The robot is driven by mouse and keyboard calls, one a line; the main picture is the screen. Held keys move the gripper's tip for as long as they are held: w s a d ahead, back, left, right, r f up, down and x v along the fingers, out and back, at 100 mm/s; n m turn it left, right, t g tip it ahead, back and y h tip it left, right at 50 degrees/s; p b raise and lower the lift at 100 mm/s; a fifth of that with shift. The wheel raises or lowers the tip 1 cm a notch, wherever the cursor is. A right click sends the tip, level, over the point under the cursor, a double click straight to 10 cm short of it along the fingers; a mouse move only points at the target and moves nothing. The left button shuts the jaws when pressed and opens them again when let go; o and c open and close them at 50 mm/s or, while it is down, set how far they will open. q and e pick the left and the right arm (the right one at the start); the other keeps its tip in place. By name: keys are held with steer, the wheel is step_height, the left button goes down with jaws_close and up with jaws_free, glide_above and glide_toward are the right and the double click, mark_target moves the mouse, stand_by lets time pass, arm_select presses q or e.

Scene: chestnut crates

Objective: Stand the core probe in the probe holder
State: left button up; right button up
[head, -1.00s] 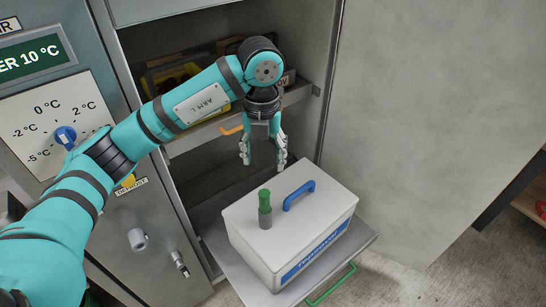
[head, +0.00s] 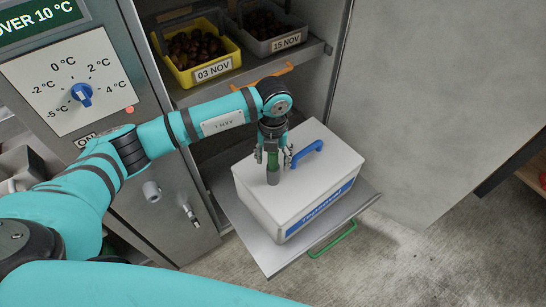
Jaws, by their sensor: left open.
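An upright piece with a green handle (head: 273,158), which looks like the core probe, stands on the lid of a white box (head: 325,152). Its lower part is a grey cylinder (head: 273,179); I cannot tell whether this is the probe's body or a holder around it. My left gripper (head: 273,161) points down over it, open, with one finger on each side of the green handle. The fingers partly hide the handle, and contact is unclear. A short grey cup-like fitting (head: 151,191) sticks out of the cabinet front; I cannot tell whether it is the probe holder.
A blue handle (head: 306,153) lies right beside the gripper on the lid. The box sits on a pulled-out metal shelf (head: 266,259) with a green handle (head: 333,241). Above are a yellow crate (head: 223,66) and a grey crate (head: 282,44) of chestnuts. A tap-like fitting (head: 190,216) juts out left.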

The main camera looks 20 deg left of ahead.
arm_select(q)
steer(key=shift+f, duration=0.6)
steer(key=c, duration=1.1)
steer(key=o, duration=0.5)
jaws_close()
steer(key=shift+r, duration=0.25)
steer(key=shift+r+p, duration=0.4)
